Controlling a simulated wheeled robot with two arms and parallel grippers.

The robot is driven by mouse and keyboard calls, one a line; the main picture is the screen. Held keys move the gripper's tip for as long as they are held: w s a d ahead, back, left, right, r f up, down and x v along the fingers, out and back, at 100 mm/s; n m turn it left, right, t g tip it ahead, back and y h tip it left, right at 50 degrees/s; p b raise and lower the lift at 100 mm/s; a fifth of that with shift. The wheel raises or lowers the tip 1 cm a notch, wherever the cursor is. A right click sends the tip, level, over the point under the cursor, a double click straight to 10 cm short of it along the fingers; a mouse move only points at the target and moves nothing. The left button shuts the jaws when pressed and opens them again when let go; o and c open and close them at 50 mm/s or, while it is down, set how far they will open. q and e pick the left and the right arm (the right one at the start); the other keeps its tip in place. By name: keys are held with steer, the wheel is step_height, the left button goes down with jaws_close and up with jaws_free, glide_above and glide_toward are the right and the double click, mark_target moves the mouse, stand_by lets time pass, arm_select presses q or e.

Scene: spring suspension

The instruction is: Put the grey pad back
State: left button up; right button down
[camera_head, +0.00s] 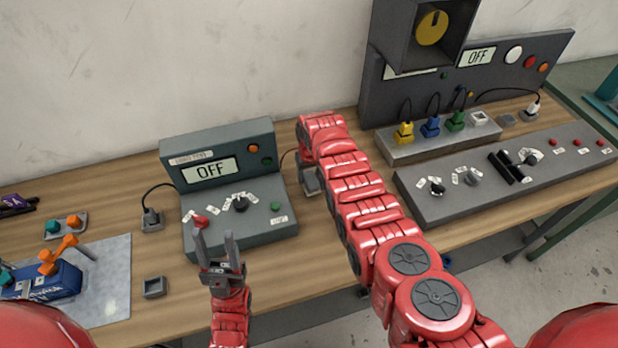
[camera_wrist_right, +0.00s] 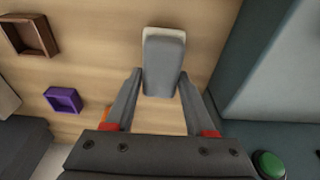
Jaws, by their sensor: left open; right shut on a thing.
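The grey pad (camera_wrist_right: 164,62) is a rounded grey block with a pale far edge. In the right wrist view it sits between the two fingers of my right gripper (camera_wrist_right: 160,78), which is shut on it, above the wooden tabletop. I cannot tell the gap under it. My left gripper (camera_head: 215,240) is open and empty, fingers up, in front of the grey control box with the OFF display (camera_head: 228,190).
A brown square holder (camera_wrist_right: 33,36) and a purple one (camera_wrist_right: 63,100) lie on the table left of the pad. A grey box wall (camera_wrist_right: 270,70) stands close on the right, with a green button (camera_wrist_right: 269,165) below. A small grey square holder (camera_head: 155,287) lies left of my left gripper.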

steer(key=shift+w+f, duration=0.1)
steer(key=shift+f, duration=0.75)
steer(key=shift+b, duration=0.3)
steer(key=shift+c, duration=1.2)
jaws_free()
steer(key=shift+f, duration=0.15)
